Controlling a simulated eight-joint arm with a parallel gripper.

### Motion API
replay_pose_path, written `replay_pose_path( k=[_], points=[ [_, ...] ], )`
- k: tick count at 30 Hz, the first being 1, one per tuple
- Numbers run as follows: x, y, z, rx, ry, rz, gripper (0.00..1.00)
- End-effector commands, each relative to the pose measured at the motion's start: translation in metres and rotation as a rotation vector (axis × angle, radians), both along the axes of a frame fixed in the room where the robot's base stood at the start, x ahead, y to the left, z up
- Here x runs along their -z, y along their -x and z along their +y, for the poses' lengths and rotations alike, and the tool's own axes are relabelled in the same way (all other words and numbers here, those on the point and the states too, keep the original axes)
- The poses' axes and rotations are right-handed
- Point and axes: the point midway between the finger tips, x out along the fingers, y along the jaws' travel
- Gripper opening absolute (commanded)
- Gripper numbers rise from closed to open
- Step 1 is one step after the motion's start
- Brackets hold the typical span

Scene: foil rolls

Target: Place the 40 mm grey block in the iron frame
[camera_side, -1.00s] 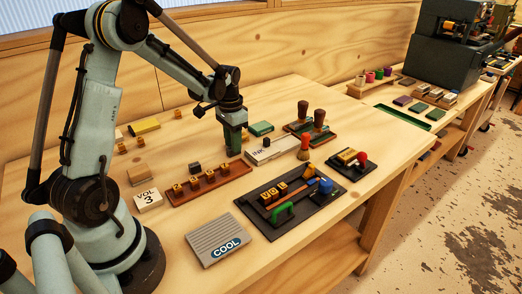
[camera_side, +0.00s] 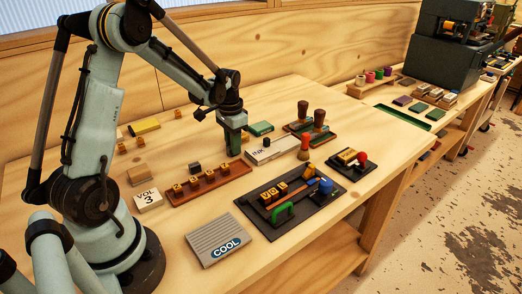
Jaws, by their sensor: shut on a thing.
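My gripper (camera_side: 234,151) points down over the middle of the table, between the letter-block tray and the INK box. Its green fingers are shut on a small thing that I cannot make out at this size. A small dark grey block (camera_side: 194,167) sits on the table behind the brown tray, left of my gripper. The black iron frame (camera_side: 252,203) lies flat at the front right of the table. It carries several gold letter blocks (camera_side: 273,193), a wooden bar, a green handle (camera_side: 283,212) and a blue knob (camera_side: 325,185).
The brown tray (camera_side: 235,173) holds several letter blocks. The grey COOL plate (camera_side: 210,236) and VOL 3 block (camera_side: 148,201) lie nearer.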

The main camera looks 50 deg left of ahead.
Motion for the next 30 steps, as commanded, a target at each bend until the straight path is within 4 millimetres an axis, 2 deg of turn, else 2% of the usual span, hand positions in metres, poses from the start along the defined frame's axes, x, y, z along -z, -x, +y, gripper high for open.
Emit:
replay_pose_path(
  k=[5, 9, 21, 30],
  points=[
    [-0.016, 0.000, 0.000, 0.000, 0.000, 0.000, 0.00],
    [-0.039, 0.000, 0.000, 0.000, 0.000, 0.000, 0.00],
    [-0.089, 0.006, -0.086, 0.005, 0.000, 0.000, 0.00],
    [-0.112, 0.009, -0.122, 0.004, 0.000, 0.000, 0.00]
  ],
)
